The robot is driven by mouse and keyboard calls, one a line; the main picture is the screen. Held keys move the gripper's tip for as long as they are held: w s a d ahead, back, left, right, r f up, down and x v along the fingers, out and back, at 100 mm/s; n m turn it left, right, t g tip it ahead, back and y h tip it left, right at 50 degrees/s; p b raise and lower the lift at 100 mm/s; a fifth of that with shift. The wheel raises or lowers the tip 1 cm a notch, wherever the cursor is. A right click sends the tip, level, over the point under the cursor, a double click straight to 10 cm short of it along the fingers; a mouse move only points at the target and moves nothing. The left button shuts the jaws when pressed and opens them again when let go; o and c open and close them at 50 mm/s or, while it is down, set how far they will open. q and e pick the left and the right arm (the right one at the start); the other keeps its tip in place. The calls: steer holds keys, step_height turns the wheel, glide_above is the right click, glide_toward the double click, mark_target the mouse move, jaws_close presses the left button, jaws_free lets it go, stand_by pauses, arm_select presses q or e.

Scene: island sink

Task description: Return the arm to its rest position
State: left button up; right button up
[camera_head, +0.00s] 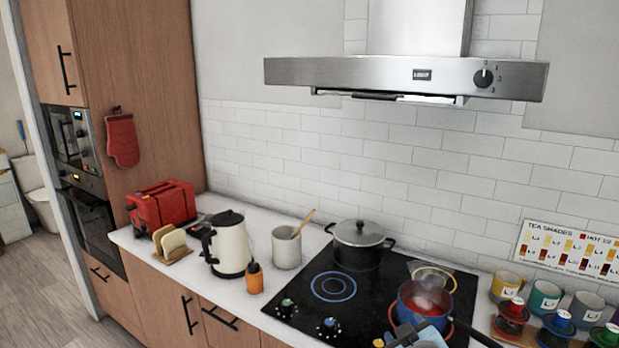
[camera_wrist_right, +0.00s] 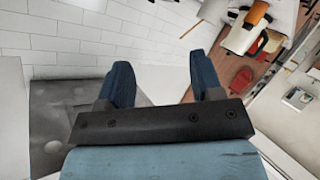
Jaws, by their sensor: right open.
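My right gripper (camera_wrist_right: 160,78) shows in the right wrist view with its two blue fingers spread apart and nothing between them. My left gripper is not in view.
A kettle (camera_head: 230,245), crock (camera_head: 286,248), orange bottle (camera_head: 255,280) and red toaster (camera_head: 163,205) stand left. Several mugs stand right. The range hood (camera_head: 400,76) overhangs.

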steer(key=s+f+m+g+y, duration=0.2)
steer(key=s+f+m+y, duration=0.1)
steer(key=s+f, duration=2.2)
steer(key=shift+s+d+f+g, duration=0.15)
steer(key=shift+s+d+g, duration=0.3)
steer(key=shift+s, duration=0.15)
